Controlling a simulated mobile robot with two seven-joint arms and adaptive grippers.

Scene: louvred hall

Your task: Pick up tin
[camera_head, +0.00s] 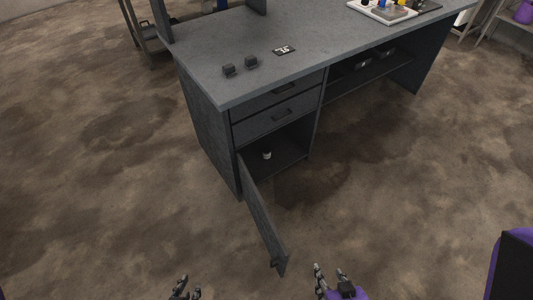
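A small light-coloured tin (267,155) stands inside the lower cupboard of the dark grey desk (225,94), below two drawers. The cupboard door (262,215) is swung open toward me. My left gripper (185,287) is at the bottom edge of the view, left of the door. My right gripper (331,279) is at the bottom edge, right of the door. Both are well away from the tin, and their fingers look spread apart with nothing between them.
Two small dark blocks (240,66) and a black-and-white card (284,50) lie on the desktop. A white tray (382,11) with small items is at its back right. A purple and black object (512,265) stands at lower right. The brown floor is clear around the door.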

